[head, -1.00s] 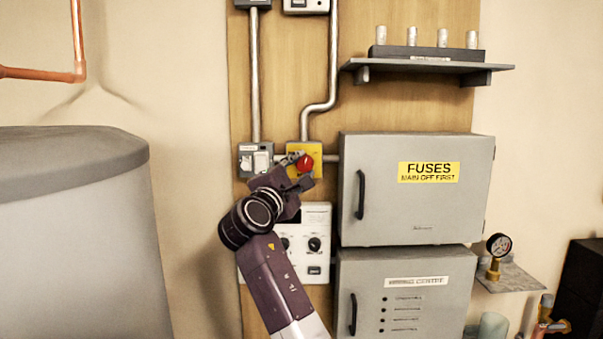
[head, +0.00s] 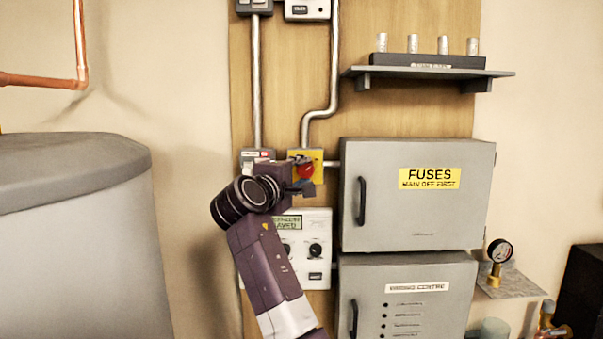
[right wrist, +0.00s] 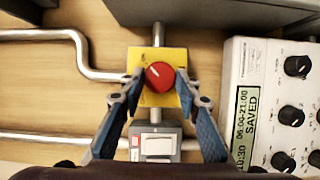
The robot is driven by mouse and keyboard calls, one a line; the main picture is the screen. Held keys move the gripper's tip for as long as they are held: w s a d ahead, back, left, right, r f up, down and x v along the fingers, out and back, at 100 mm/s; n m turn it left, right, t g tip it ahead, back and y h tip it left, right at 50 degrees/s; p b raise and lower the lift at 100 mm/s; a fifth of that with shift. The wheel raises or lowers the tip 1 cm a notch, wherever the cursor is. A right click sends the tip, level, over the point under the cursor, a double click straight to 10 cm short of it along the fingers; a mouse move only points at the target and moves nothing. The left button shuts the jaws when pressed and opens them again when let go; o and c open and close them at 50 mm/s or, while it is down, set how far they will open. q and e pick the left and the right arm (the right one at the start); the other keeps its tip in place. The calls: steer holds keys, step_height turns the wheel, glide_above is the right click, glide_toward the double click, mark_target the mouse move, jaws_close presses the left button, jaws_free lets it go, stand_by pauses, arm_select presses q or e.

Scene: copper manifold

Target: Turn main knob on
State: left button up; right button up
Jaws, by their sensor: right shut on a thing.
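The main knob, a red rotary knob (head: 306,171) on a yellow plate (head: 292,154), is mounted on the wooden board left of the fuse box. It also shows in the right wrist view as a red knob (right wrist: 160,76) with a white pointer line, on its yellow plate (right wrist: 171,55). My right gripper (right wrist: 160,80) has one finger on each side of the knob and is shut on it; the arm partly covers the plate in the head view. My left gripper is not in view.
A grey fuse box (head: 425,215) labelled "FUSES MAIN OFF FIRST" stands close to the right. A white controller (right wrist: 270,105) reading "SAVED" is below the knob, and a grey switch (right wrist: 158,146) is beside it. A grey tank (head: 80,240) fills the left.

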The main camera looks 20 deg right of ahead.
steer(key=o, duration=1.2)
steer(key=shift+c, duration=0.2)
steer(key=shift+s+a, duration=0.1)
steer(key=v, duration=0.7)
steer(key=shift+s, duration=0.1)
